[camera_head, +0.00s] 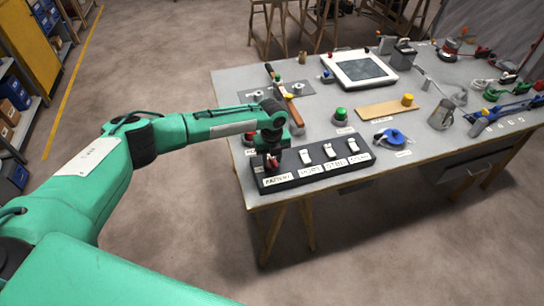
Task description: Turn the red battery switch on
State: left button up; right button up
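A black switch panel (313,180) lies along the near edge of the grey workbench. It carries a row of switches with white labels below them. The red battery switch (272,163) is at the left end of the row, above a label that seems to read battery. My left gripper (273,152) points down right over this switch and hides its upper part. I cannot tell if the fingers touch it, or if they are open or shut. The switch's position is not clear. My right gripper is not in view.
White switches (330,151) stand to the right on the panel. A red button (250,138) is just behind my gripper. A green button (340,115), a blue valve (393,137) and a wooden board (386,109) lie farther back on the workbench (224,98).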

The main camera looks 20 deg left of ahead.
pick_arm(q)
jog(key=shift+f, duration=0.1)
grip_shut()
